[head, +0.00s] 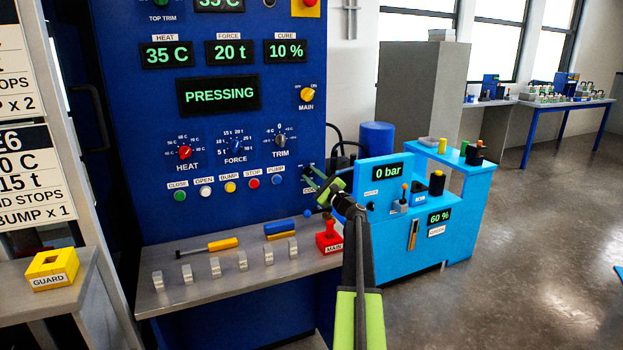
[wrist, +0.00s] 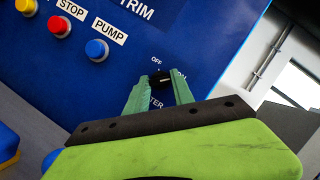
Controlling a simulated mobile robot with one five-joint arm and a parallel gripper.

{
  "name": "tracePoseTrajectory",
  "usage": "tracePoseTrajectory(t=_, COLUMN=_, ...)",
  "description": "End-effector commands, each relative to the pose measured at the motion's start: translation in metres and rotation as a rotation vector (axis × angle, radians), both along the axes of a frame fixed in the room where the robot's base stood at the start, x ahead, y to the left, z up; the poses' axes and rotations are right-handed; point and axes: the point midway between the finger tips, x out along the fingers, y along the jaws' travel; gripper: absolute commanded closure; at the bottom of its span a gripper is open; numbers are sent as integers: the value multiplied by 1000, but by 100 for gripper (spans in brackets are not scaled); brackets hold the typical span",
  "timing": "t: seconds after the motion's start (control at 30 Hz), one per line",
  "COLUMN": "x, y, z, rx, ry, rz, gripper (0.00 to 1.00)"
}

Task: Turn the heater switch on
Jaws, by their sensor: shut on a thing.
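The heater switch is a small black knob (wrist: 160,80) on the blue press panel, with OFF printed at its upper left and ON at its right. A label under it is partly hidden and its end reads TER. My gripper (wrist: 158,86) has its two green fingers on either side of the knob, shut on it. Which way the knob points is hard to tell. In the head view my gripper (head: 313,181) reaches the panel's lower right corner, and the arm and fingers mostly cover the switch there.
PUMP (head: 276,180) and STOP (head: 254,183) buttons sit left of the switch. The TRIM knob (head: 280,140) and yellow MAIN knob (head: 307,95) are above. A grey shelf (head: 200,290) below holds tools and a red block (head: 328,238). A light-blue unit (head: 405,255) stands close at right.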

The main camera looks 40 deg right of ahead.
Motion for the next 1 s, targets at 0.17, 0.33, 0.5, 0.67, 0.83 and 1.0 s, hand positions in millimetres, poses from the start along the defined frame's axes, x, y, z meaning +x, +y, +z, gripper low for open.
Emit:
tracePoseTrajectory(t=0.17, x=0, y=1, z=0, rx=5, ry=-1, rz=2, gripper=100)
tracePoseTrajectory(t=0.33, x=0, y=1, z=0, rx=5, ry=-1, rz=2, gripper=100)
tracePoseTrajectory(t=0.5, x=0, y=0, z=0, rx=4, ry=-2, rz=1, gripper=55)
tracePoseTrajectory(t=0.67, x=0, y=0, z=0, rx=4, ry=-1, rz=0, gripper=49)
tracePoseTrajectory(t=0.83, x=-1, y=0, z=0, rx=3, ry=-1, rz=-1, gripper=49)
tracePoseTrajectory(t=1.0, x=-20, y=3, z=-8, rx=3, ry=-1, rz=-1, gripper=49)
